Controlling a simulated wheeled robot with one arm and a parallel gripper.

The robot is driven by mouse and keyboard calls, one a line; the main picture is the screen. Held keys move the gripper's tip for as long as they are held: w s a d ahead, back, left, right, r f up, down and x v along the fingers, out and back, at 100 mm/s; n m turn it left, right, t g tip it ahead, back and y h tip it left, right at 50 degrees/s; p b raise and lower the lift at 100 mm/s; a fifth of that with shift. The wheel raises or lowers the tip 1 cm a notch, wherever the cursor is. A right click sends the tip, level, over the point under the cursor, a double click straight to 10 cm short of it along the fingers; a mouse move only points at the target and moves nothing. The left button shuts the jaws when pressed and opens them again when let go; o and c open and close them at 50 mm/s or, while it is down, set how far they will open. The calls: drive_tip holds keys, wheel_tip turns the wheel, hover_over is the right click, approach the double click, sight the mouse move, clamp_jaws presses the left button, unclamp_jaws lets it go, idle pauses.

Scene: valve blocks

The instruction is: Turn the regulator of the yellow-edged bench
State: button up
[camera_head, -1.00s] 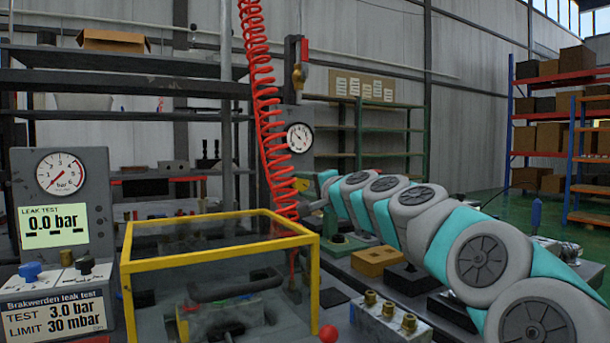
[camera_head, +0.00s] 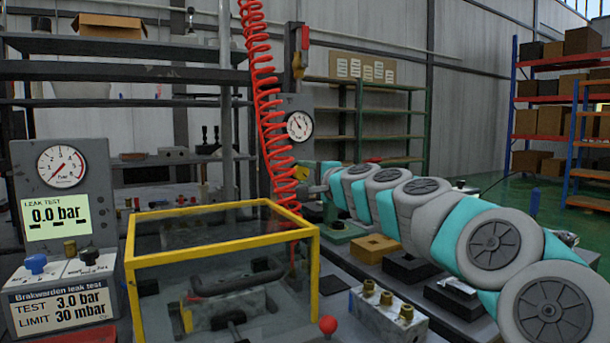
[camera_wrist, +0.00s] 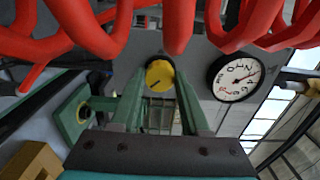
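A yellow round knob (camera_wrist: 160,76) shows in the wrist view, straight ahead between the fingertips of my gripper (camera_wrist: 159,70). The fingers stand apart, one on each side of it; contact cannot be told. A white dial gauge (camera_wrist: 235,77) is to the knob's right. In the head view my gripper (camera_head: 314,189) reaches the grey panel below that gauge (camera_head: 300,126), by a small yellow part (camera_head: 302,173); coiled red hose partly hides the spot. The yellow-edged guard (camera_head: 222,237) stands on the bench in front. The leak-test display (camera_head: 58,216) reads 0.0 bar.
The coiled red hose (camera_head: 262,100) hangs close to my gripper and crosses the top of the wrist view. Blue (camera_head: 36,264) and black (camera_head: 89,256) knobs sit at left.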

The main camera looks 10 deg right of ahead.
drive_tip(key=o, duration=0.4)
drive_tip(key=shift+o, duration=0.2)
drive_tip(key=v, duration=0.7)
drive_tip(key=shift+s+d+b, duration=0.15)
drive_tip(key=shift+s+b, duration=0.2)
